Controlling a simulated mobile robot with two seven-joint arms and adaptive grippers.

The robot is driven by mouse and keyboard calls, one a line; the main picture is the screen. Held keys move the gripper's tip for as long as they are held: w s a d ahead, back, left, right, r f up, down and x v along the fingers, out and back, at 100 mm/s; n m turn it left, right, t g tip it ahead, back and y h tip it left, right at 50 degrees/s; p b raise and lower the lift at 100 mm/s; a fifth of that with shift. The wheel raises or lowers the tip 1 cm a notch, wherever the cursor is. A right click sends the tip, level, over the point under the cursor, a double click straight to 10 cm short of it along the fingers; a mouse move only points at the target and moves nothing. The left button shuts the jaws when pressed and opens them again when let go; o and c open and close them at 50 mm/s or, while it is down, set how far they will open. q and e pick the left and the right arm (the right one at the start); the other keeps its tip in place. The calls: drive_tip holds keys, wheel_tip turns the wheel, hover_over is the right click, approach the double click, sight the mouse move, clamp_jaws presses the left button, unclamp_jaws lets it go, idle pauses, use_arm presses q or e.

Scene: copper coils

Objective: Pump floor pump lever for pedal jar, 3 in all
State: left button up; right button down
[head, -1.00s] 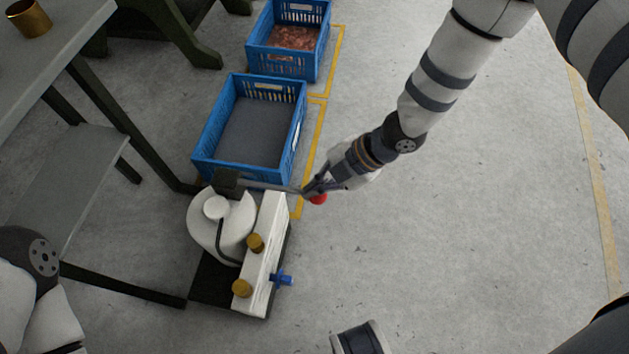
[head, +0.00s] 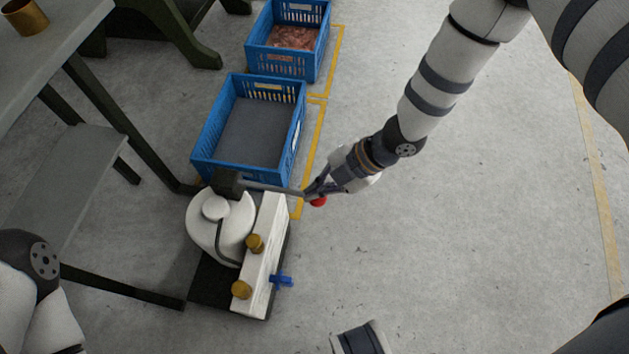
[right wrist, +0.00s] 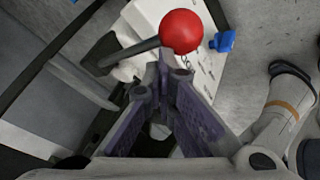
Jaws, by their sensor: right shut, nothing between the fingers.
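The floor pump (head: 222,225) is a white rounded body with a white panel (head: 264,255) that has two brass knobs and a blue valve (head: 282,281). Its grey lever (head: 268,187) reaches right from a dark block and ends in a red ball, which shows just below my right gripper (head: 310,190). In the right wrist view the red ball (right wrist: 181,31) and the lever rod (right wrist: 135,53) lie just beyond the tips of my right gripper (right wrist: 163,68). The fingers are shut with nothing between them; contact with the lever cannot be told. My left gripper is not identifiable in view.
A blue crate (head: 197,165) with a grey bottom stands behind the pump. A second blue crate (head: 283,66) with copper-coloured material is farther back. A table (head: 60,50) with a brass cup (head: 25,17) is at left. Floor on the right is clear.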

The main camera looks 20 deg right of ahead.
use_arm(q)
drive_tip(key=shift+s+f+b, duration=0.15)
drive_tip(key=shift+f+b, duration=0.3)
drive_tip(key=shift+b, duration=0.05)
use_arm(e)
drive_tip(key=shift+s+d+f, duration=0.1)
drive_tip(key=shift+d+f, duration=0.05)
drive_tip(key=shift+f, duration=0.4)
drive_tip(key=shift+s+d+f, duration=0.1)
drive_tip(key=shift+f, duration=0.45)
drive_tip(key=shift+r, duration=0.1)
idle(0.5)
